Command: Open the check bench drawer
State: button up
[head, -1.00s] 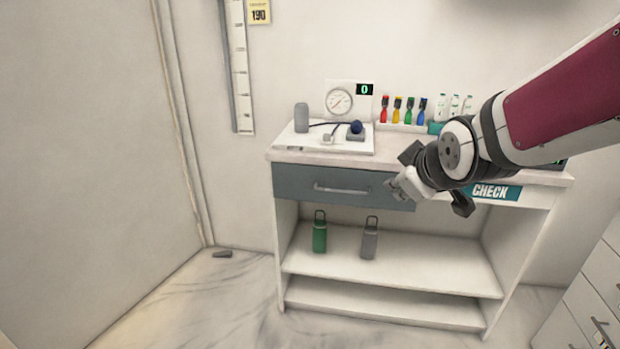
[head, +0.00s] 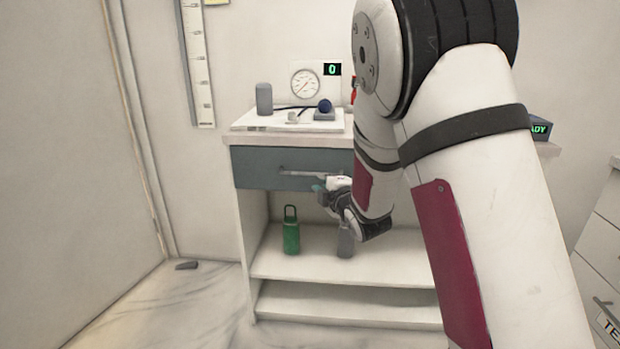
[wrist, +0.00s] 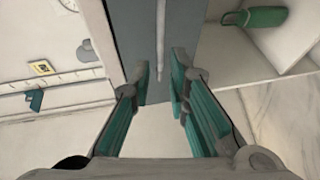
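The check bench drawer (head: 255,168) has a blue-grey front under the bench top and looks closed. Its light bar handle (head: 300,173) runs across the front, and my arm hides its right part. My gripper (head: 322,186) is at the right part of the handle, in front of the drawer. In the wrist view the drawer front (wrist: 135,50) fills the upper middle. The handle (wrist: 160,45) points down toward the gap between the teal fingers of my gripper (wrist: 160,85). The fingers are apart, with nothing clearly held between them.
A gauge (head: 305,84) and a white tray (head: 250,120) are on the bench top. Floor left of the bench is mostly clear.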

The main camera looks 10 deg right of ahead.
aim_at(311, 174)
jog(key=b+x, duration=0.1)
jog(key=x, duration=1)
jog(key=shift+f+b, duration=0.1)
jog(key=shift+b, duration=0.3)
grip_shut()
